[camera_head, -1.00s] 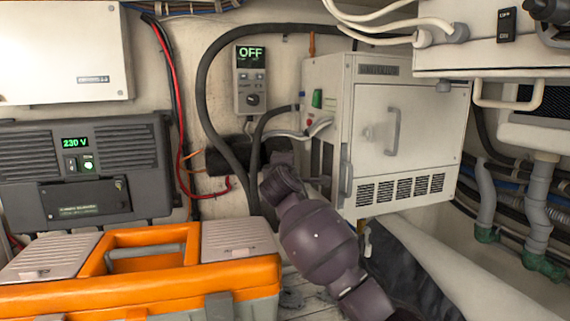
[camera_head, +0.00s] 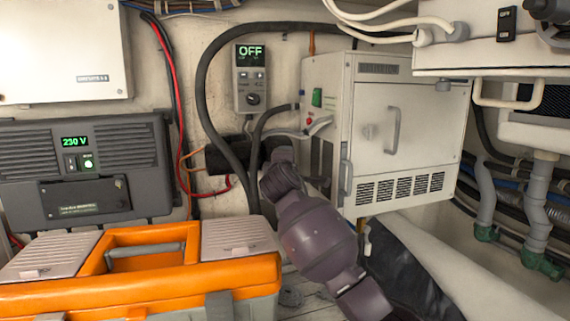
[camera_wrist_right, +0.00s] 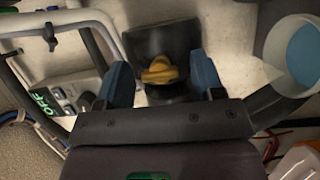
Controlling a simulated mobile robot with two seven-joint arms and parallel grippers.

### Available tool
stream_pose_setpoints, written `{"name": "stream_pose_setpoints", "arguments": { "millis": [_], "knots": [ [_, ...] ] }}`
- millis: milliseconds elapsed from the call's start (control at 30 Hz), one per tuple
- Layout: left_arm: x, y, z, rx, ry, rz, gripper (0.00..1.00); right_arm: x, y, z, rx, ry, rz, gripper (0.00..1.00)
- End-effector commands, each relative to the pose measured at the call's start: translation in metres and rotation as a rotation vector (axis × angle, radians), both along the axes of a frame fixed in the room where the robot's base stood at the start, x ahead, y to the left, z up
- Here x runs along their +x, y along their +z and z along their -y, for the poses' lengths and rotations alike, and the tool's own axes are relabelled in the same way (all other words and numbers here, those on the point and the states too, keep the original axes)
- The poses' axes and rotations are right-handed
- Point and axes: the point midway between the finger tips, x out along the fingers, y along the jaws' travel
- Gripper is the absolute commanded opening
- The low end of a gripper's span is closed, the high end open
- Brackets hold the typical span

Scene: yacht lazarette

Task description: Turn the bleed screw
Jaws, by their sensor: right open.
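The bleed screw (camera_wrist_right: 160,72), with a yellow winged head, stands in front of a dark block (camera_wrist_right: 163,40) in the right wrist view. My right gripper (camera_wrist_right: 161,66) is open, with one blue-tipped finger on each side of the yellow head. Gaps show between the head and both fingers, so it is not gripped. In the head view my right arm reaches toward the back wall and hides the screw and the gripper. My left gripper is not in view.
An orange toolbox (camera_head: 190,262) stands at the front left, close to my right arm. A white cabinet (camera_head: 400,130) is on the arm's right. A control panel (camera_head: 251,78) reading OFF hangs on the wall above. Dark hoses (camera_head: 203,105) run nearby.

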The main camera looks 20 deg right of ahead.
Motion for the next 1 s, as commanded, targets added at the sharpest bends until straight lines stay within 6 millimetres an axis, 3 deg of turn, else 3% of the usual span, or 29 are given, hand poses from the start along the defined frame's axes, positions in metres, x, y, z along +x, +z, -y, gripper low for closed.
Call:
{"name": "stream_pose_setpoints", "arguments": {
  "millis": [333, 800, 1000],
  "knots": [
    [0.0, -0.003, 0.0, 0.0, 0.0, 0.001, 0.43, -0.011, -0.001, -0.005, 0.0, 0.001, 0.001, 0.62],
    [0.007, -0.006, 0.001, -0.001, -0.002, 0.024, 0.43, -0.079, -0.001, -0.03, 0.001, 0.002, 0.001, 0.62],
    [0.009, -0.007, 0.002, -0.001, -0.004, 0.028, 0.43, -0.097, 0.0, -0.036, 0.0, 0.001, 0.001, 0.62]
  ]
}}
